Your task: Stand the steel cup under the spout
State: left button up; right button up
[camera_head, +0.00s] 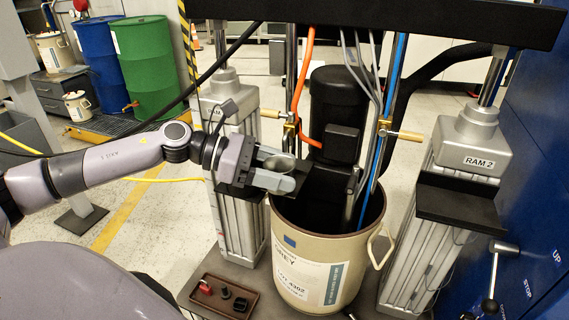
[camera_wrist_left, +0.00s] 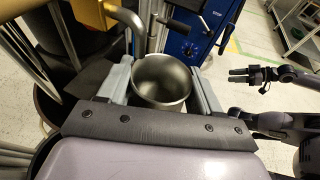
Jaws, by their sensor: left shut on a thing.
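The steel cup (camera_wrist_left: 162,78) is a round, open metal vessel, upright and empty inside as seen in the left wrist view. My left gripper (camera_head: 275,178) is shut on it, with one finger on each side of the cup (camera_head: 279,163). In the head view it is held in front of the left ram column, by the drum's upper left rim. A curved metal pipe (camera_wrist_left: 127,18), which looks like the spout, bends down just beyond the cup's left side. I cannot tell whether its end is over the cup. My right gripper (camera_wrist_left: 240,75) is empty, its fingers apart.
The cream drum (camera_head: 305,262) stands between two ram columns, with a black pump (camera_head: 338,110) above it. Hoses hang close by. A brown tray (camera_head: 222,294) with small parts lies at the drum's lower left. A blue cabinet (camera_head: 535,170) closes off the right side.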

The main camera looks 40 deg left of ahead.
pick_arm(q)
jog(key=shift+w+a, duration=0.25)
jog(key=shift+w, duration=0.95)
jog(key=shift+f, duration=0.3)
jog(key=shift+f, duration=0.1)
jog(key=shift+f, duration=0.15)
jog(key=o, duration=1.1)
jog(key=shift+c, duration=0.2)
